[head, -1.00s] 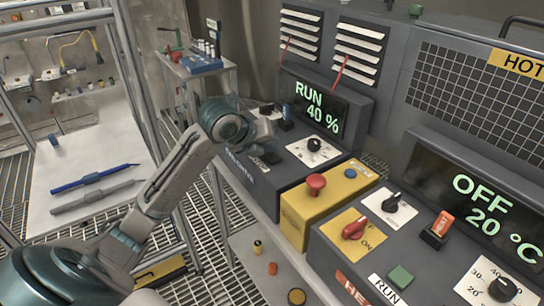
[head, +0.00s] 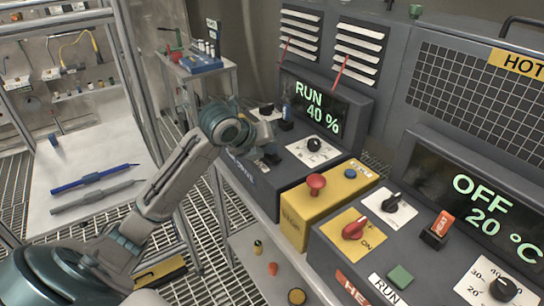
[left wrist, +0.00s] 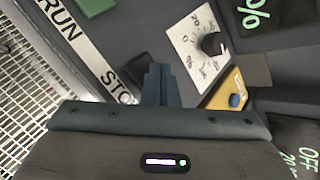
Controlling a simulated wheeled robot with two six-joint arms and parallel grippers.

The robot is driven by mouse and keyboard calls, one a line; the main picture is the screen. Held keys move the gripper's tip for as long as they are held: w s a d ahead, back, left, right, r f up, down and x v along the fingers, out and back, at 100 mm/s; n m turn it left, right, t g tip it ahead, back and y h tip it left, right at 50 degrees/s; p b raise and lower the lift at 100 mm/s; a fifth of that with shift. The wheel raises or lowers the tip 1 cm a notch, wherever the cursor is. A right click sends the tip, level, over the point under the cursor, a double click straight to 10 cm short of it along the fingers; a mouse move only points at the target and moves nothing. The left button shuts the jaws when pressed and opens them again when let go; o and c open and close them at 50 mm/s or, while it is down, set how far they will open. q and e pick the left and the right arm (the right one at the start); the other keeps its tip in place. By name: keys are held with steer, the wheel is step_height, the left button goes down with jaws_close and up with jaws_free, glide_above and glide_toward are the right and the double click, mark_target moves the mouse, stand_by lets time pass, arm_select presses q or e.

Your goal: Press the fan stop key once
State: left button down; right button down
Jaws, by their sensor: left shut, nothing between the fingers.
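The fan panel shows "RUN 40 %" on its display (head: 320,106), with a dial (head: 314,145) below it. In the left wrist view, the dark stop key (left wrist: 128,74) sits by the label ending in "STO" (left wrist: 118,88), which is partly cut off by my gripper. A green key (left wrist: 95,5) lies by the RUN label. My left gripper (left wrist: 157,72) is shut and empty. Its tips are right beside the stop key and overlap its edge in this view; I cannot tell whether they touch. In the head view my left wrist hides part of the fan panel.
A yellow block with a red mushroom button (head: 316,182) and a blue button (head: 350,173) stands right of the fan panel. Further right is the heater panel, reading "OFF 20 °C" (head: 490,205), with a red rotary switch (head: 356,228) and a green key (head: 400,277).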

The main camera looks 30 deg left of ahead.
mark_target(269, 159)
arm_select(q)
steer(key=shift+f, duration=0.45)
stand_by(0.4)
steer(key=shift+r, duration=0.1)
steer(key=shift+r+p, duration=0.8)
steer(key=shift+p, duration=0.05)
steer(key=shift+r, duration=0.1)
step_height(269, 159, up, 5)
steer(key=p, duration=0.5)
steer(key=shift+f, duration=0.2)
stand_by(0.6)
